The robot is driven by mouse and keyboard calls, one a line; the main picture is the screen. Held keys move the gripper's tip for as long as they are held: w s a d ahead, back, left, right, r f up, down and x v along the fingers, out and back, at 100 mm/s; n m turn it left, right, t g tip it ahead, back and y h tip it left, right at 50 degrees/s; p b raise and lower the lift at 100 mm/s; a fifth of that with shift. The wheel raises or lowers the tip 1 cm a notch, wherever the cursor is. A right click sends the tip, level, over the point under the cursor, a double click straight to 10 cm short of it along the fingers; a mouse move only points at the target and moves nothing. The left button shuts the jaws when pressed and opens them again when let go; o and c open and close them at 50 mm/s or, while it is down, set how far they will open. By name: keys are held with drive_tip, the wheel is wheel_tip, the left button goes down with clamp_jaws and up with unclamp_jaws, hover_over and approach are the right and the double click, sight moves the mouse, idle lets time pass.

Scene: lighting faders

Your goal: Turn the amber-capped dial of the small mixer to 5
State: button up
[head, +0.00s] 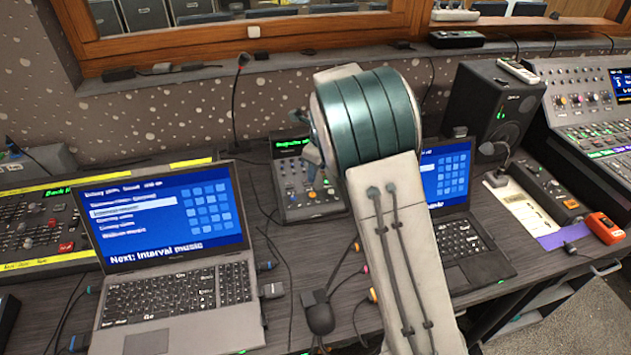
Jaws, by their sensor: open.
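A small grey mixer (296,194) with a lit green display stands between the two laptops, at the back of the desk. Its right part is hidden behind my arm. My arm fills the middle of the head view. Only part of my gripper (312,152) shows, as small teal-grey finger pieces in front of the mixer's upper right. It is open, with nothing seen between the fingers. Whether it touches the mixer cannot be told.
An open laptop (180,290) stands at left, another (470,245) behind my arm at right. A lighting desk (35,230) is at far left. A black speaker (490,110) and a large console (590,110) are at right. Cables and small orange-tipped pieces (373,295) lie beside my arm.

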drive_tip(key=shift+v, duration=1.5)
drive_tip(key=s+d+r+n, duration=0.6)
drive_tip(key=s+d, duration=0.1)
drive_tip(key=s, duration=0.1)
drive_tip(key=s+d+n, duration=0.4)
drive_tip(key=s+n, duration=0.4)
drive_tip(key=s, duration=0.4)
drive_tip(key=s+d+r+n+t+h, duration=0.1)
drive_tip(key=s+d+n, duration=0.4)
drive_tip(key=s+n, duration=0.4)
drive_tip(key=s, duration=0.3)
drive_tip(key=shift+d+r+n+h, duration=0.25)
drive_tip(key=shift+n+h, duration=0.05)
